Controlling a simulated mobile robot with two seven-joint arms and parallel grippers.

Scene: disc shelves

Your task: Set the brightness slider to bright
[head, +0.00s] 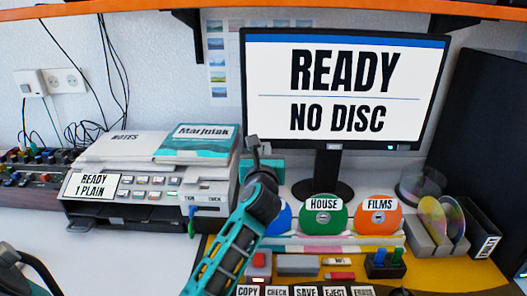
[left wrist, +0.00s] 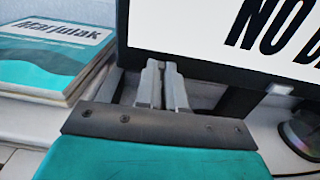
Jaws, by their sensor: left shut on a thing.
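My left gripper (head: 253,142) is at the lower left corner of the monitor (head: 335,142), its fingers pointing up. In the left wrist view its fingers (left wrist: 160,72) are close together in front of the monitor's lower bezel (left wrist: 190,62). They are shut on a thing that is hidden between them. The monitor reads READY and NO DISC on a bright white screen. My right gripper is not in view.
A grey device (head: 130,200) with buttons and books (head: 190,145) stands left of my gripper. Labelled discs, HOUSE (head: 325,222) and FILMS (head: 380,220), stand in front of the monitor. A yellow panel (head: 440,272) lies in front.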

